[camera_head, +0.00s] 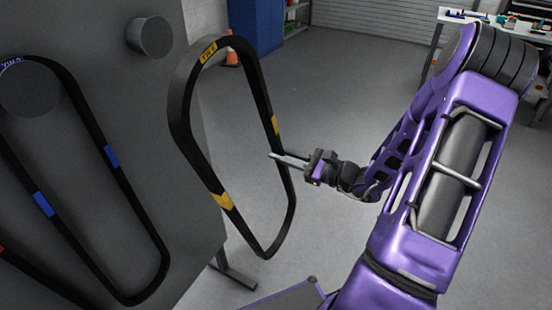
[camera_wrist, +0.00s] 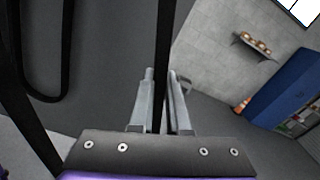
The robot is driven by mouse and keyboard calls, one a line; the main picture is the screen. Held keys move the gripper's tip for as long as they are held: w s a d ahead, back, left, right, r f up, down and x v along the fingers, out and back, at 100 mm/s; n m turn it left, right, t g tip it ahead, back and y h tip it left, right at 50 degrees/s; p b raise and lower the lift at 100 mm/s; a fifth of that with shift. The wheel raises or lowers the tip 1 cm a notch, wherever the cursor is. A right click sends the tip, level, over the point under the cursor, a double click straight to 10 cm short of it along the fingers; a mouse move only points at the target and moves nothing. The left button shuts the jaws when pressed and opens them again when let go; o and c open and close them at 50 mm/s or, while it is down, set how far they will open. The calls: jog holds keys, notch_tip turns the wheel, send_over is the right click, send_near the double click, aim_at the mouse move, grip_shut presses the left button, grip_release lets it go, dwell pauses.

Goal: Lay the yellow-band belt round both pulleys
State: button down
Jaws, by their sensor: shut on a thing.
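My gripper (camera_head: 276,156) is shut on the yellow-band belt (camera_head: 184,130), a black loop with yellow marks, gripping its right-hand strand. The loop hangs in the air, tall and slightly tilted, in front of the dark panel's right edge, apart from the round knobs. In the wrist view, a black strand (camera_wrist: 163,50) runs up between the fingers of my gripper (camera_wrist: 163,76). A round grey knob (camera_head: 150,37) on the panel is bare, up and left of the loop. I cannot tell whether it is one of the pulleys.
A blue-band belt (camera_head: 118,170) hangs round another grey knob (camera_head: 28,90) on the dark panel (camera_head: 100,95), left of the held loop. A red mark shows at the far left edge. Open floor (camera_head: 340,90) lies behind; a blue cabinet (camera_head: 257,25) and orange cone (camera_head: 231,55) stand far back.

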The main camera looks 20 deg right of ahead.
jog(key=s+a+r+n+b, duration=0.2)
jog(key=s+r+n+b, duration=0.1)
jog(key=s+r+n, duration=0.5)
jog(key=shift+r+n+b, duration=0.35)
jog(key=shift+r+n, duration=0.95)
jog(key=shift+n, duration=0.4)
jog(key=shift+w, duration=0.1)
